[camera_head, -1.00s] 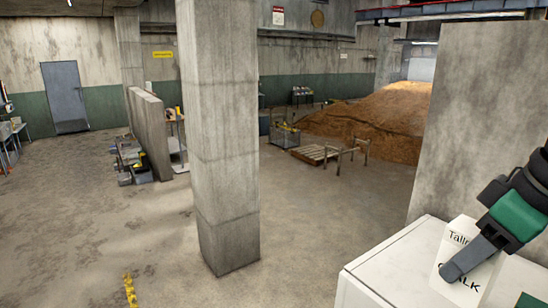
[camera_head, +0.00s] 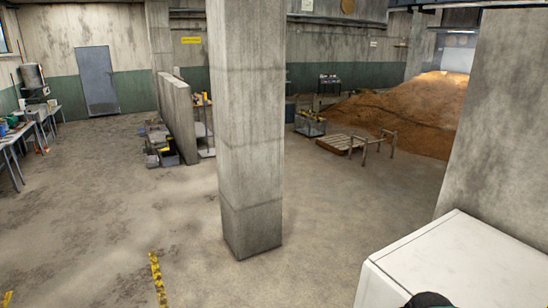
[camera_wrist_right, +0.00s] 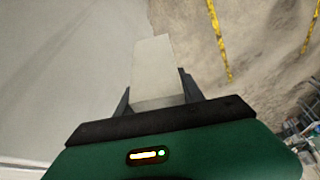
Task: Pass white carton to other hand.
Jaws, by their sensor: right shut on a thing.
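The white carton (camera_wrist_right: 153,65) shows in the right wrist view, between the two dark fingers of my right gripper (camera_wrist_right: 157,92). The fingers press on its two sides and it sticks out forward past them. It is not visible in the head view. Only a small dark rounded piece with green, probably part of my own arm, shows at the bottom right edge of the head view. My left gripper is in neither view.
A white box-like unit (camera_head: 450,258) with a flat top stands at the lower right. A concrete pillar (camera_head: 250,130) rises ahead, and a low concrete wall (camera_head: 178,115) stands behind it to the left. The floor (camera_head: 90,220) at left is open.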

